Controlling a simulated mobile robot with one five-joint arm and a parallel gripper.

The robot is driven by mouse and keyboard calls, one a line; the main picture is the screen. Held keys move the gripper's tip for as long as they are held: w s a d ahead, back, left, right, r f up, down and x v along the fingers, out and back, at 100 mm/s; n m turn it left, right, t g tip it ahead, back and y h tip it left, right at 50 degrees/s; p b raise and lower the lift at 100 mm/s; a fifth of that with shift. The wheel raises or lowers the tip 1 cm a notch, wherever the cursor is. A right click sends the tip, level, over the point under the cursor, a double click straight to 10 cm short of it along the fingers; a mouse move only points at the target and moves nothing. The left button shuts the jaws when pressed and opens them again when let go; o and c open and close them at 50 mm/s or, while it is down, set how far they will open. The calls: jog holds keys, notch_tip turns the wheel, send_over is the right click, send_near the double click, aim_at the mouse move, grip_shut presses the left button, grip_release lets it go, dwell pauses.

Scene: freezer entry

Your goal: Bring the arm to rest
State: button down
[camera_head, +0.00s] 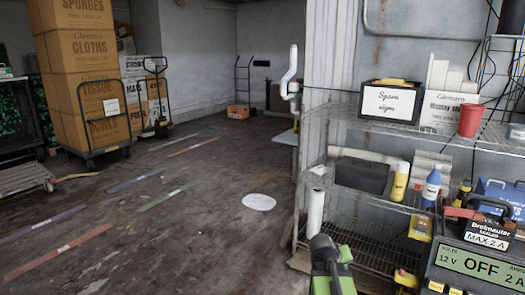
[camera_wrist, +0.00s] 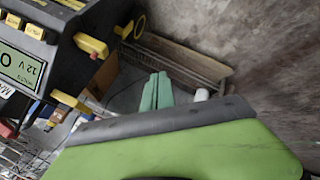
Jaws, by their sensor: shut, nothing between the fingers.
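My gripper (camera_wrist: 157,88) shows in the wrist view as two pale green fingers lying side by side, shut with nothing between them. The large green and dark grey part below them is mine. In the head view, green and dark parts of my arm rise at the bottom, right of the middle, in front of the lower wire shelf. A battery charger (camera_head: 478,262), its display reading OFF, stands at the lower right of the head view. It also shows at the upper left of the wrist view (camera_wrist: 50,45), beside the fingers and apart from them.
A wire rack (camera_head: 375,230) fills the right, holding a sign box (camera_head: 390,102), red cup (camera_head: 470,120), yellow bottle (camera_head: 400,182) and blue bottle (camera_head: 431,186). Stacked cartons (camera_head: 82,80) and a hand truck (camera_head: 157,95) stand at the left.

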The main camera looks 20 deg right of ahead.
jog(key=w+a+f+n+y, duration=0.2)
jog(key=w+a, duration=0.1)
jog(key=a, duration=1.1)
jog(key=s+a+f+n+g+y, duration=0.1)
jog(key=s+a+g+y, duration=0.2)
jog(key=a, duration=0.7)
jog(key=s+a+f+y, duration=0.2)
jog(key=s+a, duration=0.2)
jog(key=a, duration=0.6)
notch_tip(320, 180, up, 38)
jog(key=p, duration=3.8)
jog(key=shift+s+d, duration=0.15)
jog(key=shift+d, duration=0.2)
